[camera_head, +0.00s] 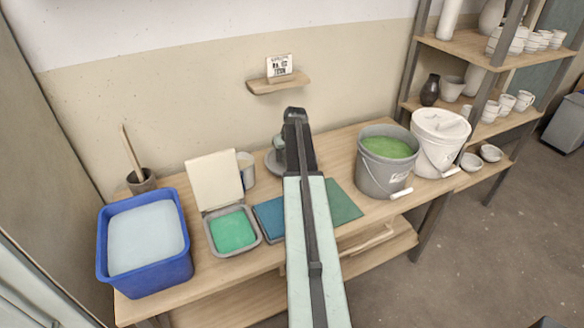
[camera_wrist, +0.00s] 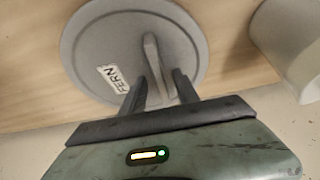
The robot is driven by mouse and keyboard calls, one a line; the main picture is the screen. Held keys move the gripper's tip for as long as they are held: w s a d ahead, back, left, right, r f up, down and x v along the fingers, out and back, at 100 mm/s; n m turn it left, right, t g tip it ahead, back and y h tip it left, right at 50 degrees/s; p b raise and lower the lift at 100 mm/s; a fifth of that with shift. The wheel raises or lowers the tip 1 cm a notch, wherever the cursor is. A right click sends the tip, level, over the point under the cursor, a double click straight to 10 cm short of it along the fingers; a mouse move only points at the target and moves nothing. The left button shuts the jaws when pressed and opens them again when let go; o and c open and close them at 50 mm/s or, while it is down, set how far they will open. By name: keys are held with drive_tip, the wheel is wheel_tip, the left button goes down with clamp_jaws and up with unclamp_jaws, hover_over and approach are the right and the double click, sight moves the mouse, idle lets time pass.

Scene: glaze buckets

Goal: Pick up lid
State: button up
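A round grey lid (camera_wrist: 100,45) labelled FERN lies on the wooden table in the wrist view, with a raised bar handle (camera_wrist: 153,58) across its middle. My gripper (camera_wrist: 160,88) is over the lid, with one finger on each side of the handle. The fingers are apart, and a gap shows between the handle and the left finger. I cannot tell whether the right finger touches it. In the head view the lid (camera_head: 272,164) is mostly hidden behind my arm. A grey bucket (camera_head: 375,176) of green glaze stands uncovered to the right.
A white lidded bucket (camera_head: 436,158) stands right of the grey bucket. Left of my arm are a white cup (camera_head: 246,172), a green-filled tray (camera_head: 208,231) with its pale lid up and a blue tub (camera_head: 187,264). A small wall shelf (camera_head: 262,87) is above.

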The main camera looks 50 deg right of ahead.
clamp_jaws()
drive_tip(key=shift+r+p, duration=0.45)
drive_tip(key=shift+p, duration=0.25)
wheel_tip(320, 180, up, 3)
drive_tip(key=p, duration=0.3)
drive_tip(key=s+a+r+p, duration=0.1)
drive_tip(key=s+a, duration=1)
drive_tip(key=shift+a, duration=0.25)
